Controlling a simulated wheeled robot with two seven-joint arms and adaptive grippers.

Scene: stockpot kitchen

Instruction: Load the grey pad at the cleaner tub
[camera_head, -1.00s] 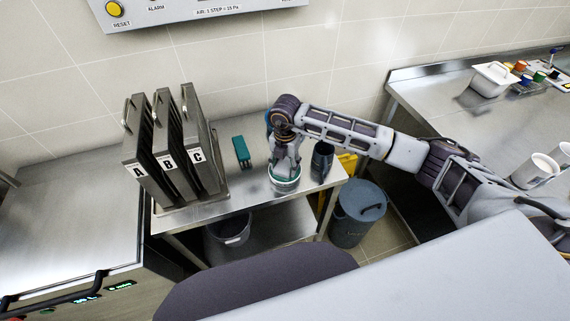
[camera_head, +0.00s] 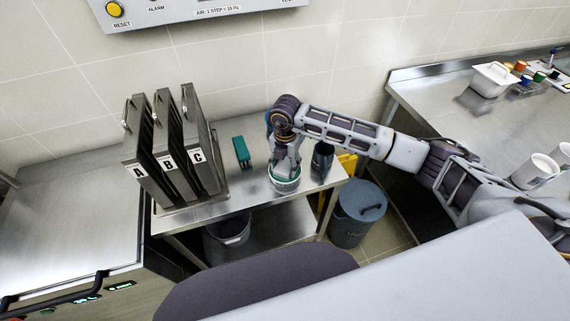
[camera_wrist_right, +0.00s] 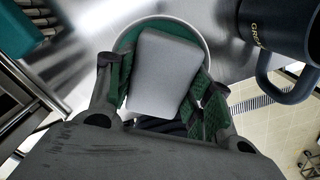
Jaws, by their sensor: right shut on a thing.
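The grey pad (camera_wrist_right: 165,72) is a pale block between the green-lined fingers of my right gripper (camera_wrist_right: 160,95) in the right wrist view. The right gripper is shut on it. The round cleaner tub (camera_head: 284,180), white-rimmed with green inside, stands on the steel side table. It also shows in the right wrist view (camera_wrist_right: 203,38), directly beyond the pad. In the head view my right gripper (camera_head: 284,165) points down into the tub's mouth and hides the pad. Whether the pad touches the contents cannot be told. My left gripper is not in view.
A dark mug (camera_head: 322,160) stands close right of the tub; it also shows in the wrist view (camera_wrist_right: 283,45). Panels A, B and C (camera_head: 172,150) stand farther left. A lidded bin (camera_head: 358,213) stands on the floor.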

